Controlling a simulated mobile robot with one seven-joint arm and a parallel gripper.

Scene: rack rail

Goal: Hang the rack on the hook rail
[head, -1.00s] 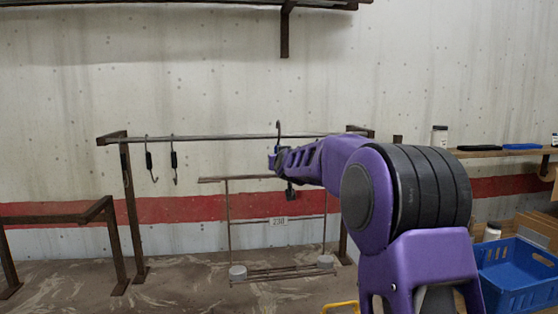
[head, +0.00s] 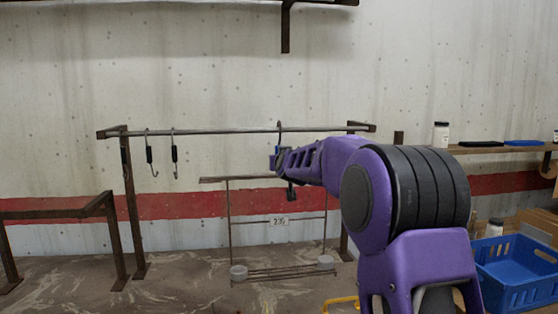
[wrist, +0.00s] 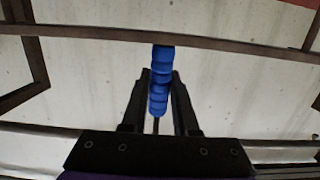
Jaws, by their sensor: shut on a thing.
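The rack (head: 231,225) is a thin dark frame with a top bar, a number plate and a lower wire shelf. Grey round pieces sit at the lower corners. My gripper (head: 277,160) is shut on the rack's blue grip, which shows between the fingers in the wrist view (wrist: 160,82). A dark hook (head: 280,125) rises above the gripper, and its curved top shows just above the hook rail (head: 225,132). Whether it rests on the rail or is in front of it, I cannot tell. My arm hides part of the rack's right side.
Two hooks with black grips (head: 149,154) (head: 174,153) hang on the rail's left part. A low metal frame (head: 60,213) stands at left. A shelf with a white bottle (head: 441,134) and a blue crate (head: 515,285) are at right. A bracketed shelf (head: 285,30) is overhead.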

